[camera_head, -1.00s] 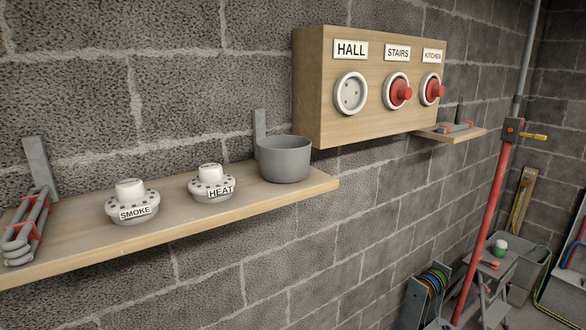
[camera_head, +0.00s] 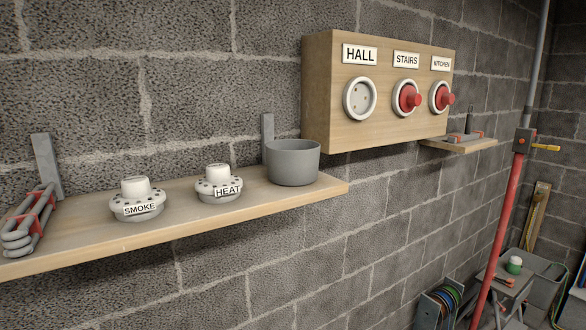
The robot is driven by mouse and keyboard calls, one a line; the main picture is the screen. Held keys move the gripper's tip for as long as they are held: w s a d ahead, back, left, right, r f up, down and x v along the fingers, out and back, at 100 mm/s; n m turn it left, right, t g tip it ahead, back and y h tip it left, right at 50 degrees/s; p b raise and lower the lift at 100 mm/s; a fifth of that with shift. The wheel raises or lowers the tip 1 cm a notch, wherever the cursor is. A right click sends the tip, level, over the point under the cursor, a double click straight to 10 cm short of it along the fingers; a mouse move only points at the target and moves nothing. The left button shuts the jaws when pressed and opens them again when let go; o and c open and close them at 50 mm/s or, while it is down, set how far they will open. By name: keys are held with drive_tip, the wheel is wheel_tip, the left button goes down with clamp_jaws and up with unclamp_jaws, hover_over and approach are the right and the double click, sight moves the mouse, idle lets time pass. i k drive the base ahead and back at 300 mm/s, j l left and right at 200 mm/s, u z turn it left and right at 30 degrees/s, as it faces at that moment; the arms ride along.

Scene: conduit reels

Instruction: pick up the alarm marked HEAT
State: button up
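The alarm marked HEAT (camera_head: 218,184) is a round white unit with a raised cap and a dark-lettered label. It sits upright on the wooden wall shelf (camera_head: 190,217), between the alarm marked SMOKE (camera_head: 137,200) and a grey pot (camera_head: 292,163). The SMOKE alarm looks alike and stands to its left. The HEAT alarm is apart from both. My gripper is not in view.
Metal loops with red bands (camera_head: 29,222) lie at the shelf's left end. A wooden box (camera_head: 380,92) with HALL, STAIRS and KITCHEN sockets juts from the wall. A red pole (camera_head: 498,235) and cable reels (camera_head: 440,303) stand right.

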sight(219, 186)
drive_tip(key=j+u, duration=0.1)
drive_tip(key=u, duration=0.65)
drive_tip(key=j+u, duration=0.15)
drive_tip(key=u, duration=0.25)
